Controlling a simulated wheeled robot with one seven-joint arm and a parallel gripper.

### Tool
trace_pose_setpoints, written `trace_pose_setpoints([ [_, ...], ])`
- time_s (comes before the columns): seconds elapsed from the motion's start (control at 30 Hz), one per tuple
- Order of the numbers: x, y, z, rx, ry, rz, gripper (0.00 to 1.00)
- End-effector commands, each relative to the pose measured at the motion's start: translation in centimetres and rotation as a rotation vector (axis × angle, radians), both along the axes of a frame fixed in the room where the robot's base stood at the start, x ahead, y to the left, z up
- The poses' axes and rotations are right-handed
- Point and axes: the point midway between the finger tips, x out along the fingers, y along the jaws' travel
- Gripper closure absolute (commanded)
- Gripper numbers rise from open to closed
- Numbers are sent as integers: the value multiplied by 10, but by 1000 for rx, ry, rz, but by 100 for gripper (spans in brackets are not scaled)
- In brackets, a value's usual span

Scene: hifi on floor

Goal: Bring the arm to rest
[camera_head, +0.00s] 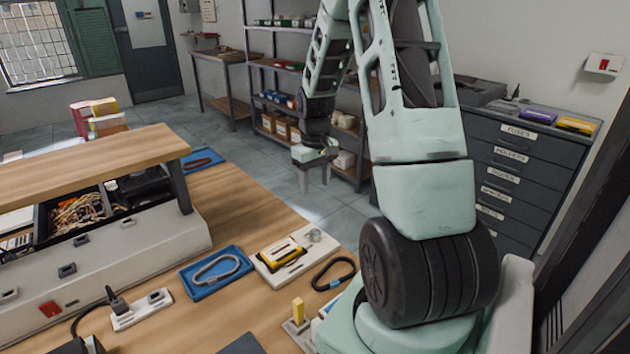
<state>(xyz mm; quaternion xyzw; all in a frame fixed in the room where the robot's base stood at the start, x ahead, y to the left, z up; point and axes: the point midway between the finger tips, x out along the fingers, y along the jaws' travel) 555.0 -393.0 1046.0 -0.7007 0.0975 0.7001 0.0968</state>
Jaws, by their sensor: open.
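My arm rises at the right of the head view, its pale green links folding up out of the top of the picture and back down. My gripper (315,180) hangs at the end, pointing down, with its two fingers apart and nothing between them. In the picture it shows beyond the right edge of the wooden workbench (255,205), against the floor and the shelf. It appears to touch nothing.
A blue tray (193,283) with a grey loop, a pale tray (268,268) with a yellow-black item, and a black loop (345,262) lie on the bench. A shelf rack (268,85) and a dark drawer cabinet (520,170) stand behind. Open floor (270,170) lies between.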

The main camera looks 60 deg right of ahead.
Motion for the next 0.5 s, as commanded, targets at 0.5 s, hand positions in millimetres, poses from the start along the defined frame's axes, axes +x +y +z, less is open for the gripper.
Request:
trace_pose_setpoints([
  [0.5,0,0,6,0,0,0,46],
])
